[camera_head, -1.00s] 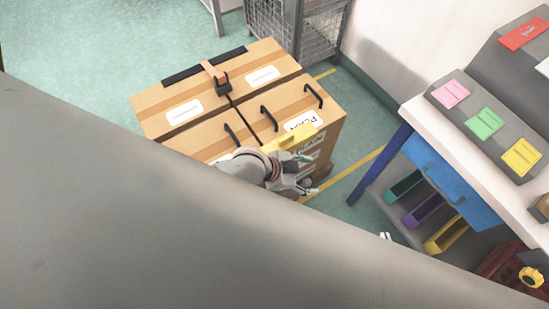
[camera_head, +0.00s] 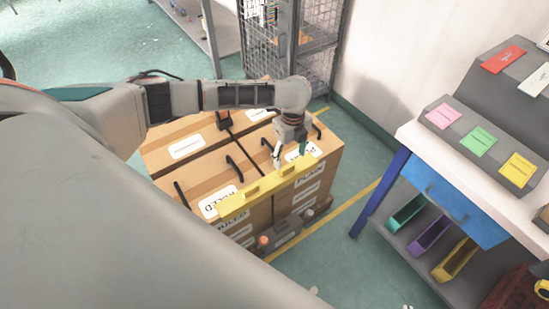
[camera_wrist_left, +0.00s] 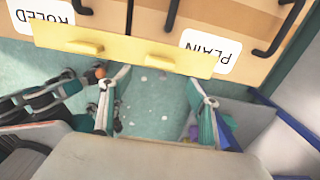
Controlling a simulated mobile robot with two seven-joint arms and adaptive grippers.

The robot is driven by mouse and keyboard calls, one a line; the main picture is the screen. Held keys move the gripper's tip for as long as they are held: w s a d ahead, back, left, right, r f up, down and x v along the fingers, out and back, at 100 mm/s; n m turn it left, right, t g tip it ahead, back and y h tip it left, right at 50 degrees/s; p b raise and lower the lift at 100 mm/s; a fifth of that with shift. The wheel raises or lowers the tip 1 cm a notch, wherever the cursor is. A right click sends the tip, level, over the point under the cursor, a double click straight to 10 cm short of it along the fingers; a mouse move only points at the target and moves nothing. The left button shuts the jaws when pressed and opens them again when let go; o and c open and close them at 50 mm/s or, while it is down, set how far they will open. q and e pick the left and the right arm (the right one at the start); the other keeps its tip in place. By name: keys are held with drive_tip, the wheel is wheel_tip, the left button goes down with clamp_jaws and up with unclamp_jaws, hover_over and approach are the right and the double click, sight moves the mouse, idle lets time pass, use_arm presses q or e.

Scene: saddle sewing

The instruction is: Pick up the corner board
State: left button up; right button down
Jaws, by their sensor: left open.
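The corner board (camera_head: 268,190) is a long yellow strip with small raised tabs. It lies along the upper front edge of the stacked cardboard boxes. It crosses the upper part of the left wrist view (camera_wrist_left: 125,48). My left gripper (camera_head: 290,156) is open and empty, pointing down at the board's right part. In the left wrist view the two fingers (camera_wrist_left: 157,85) are spread apart, with tips close to the board's edge. I cannot tell whether they touch it. My right gripper is not in view.
The cardboard boxes (camera_head: 185,148) carry black handles and white labels. A wire cage (camera_head: 322,38) stands behind them. At the right is a workbench with a blue drawer (camera_head: 452,200) and coloured bins (camera_head: 430,235) below. Green floor lies between boxes and bench.

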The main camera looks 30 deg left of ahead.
sight(288, 167)
use_arm(q)
wheel_tip(288, 167, down, 3)
drive_tip(key=shift+a+r+b, duration=0.1)
drive_tip(key=shift+r+b, duration=0.1)
drive_tip(key=shift+b, duration=0.25)
drive_tip(key=shift+f, duration=0.55)
wheel_tip(288, 167, down, 4)
drive_tip(key=shift+a+r+b, duration=0.1)
drive_tip(key=shift+r+b, duration=0.05)
drive_tip(key=shift+b, duration=0.75)
drive_tip(key=shift+f, duration=0.25)
drive_tip(key=shift+w+r, duration=0.1)
drive_tip(key=shift+r, duration=0.05)
drive_tip(key=c, duration=1.4)
drive_tip(key=shift+o, duration=0.2)
